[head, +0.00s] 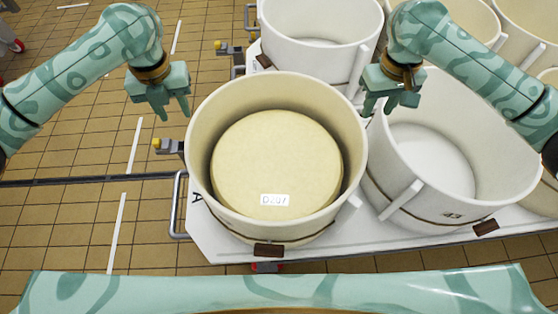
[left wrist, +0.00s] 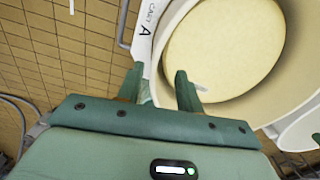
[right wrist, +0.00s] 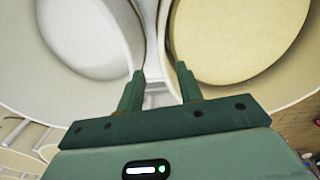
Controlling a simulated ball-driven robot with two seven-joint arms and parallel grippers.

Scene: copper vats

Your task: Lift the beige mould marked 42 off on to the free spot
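A beige mould (head: 200,160) stands upright on a white cart (head: 215,235), with a round pale cheese (head: 275,150) inside. The cheese's label seems to read 0207; I cannot see a 42 on the mould. The mould also shows in the left wrist view (left wrist: 285,85) and right wrist view (right wrist: 240,100). My left gripper (head: 175,112) is open and empty above the mould's left side. My right gripper (head: 380,110) is open and empty above the gap between the beige mould and a white mould (head: 375,165). I cannot make out a free spot.
The white mould, seemingly marked 43, stands empty close on the right. Another white mould (head: 275,30) stands behind, with more beige moulds (head: 535,35) at the far right. The cart has a metal handle (head: 178,205) at its left end. Tiled floor (head: 60,220) on the left is clear.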

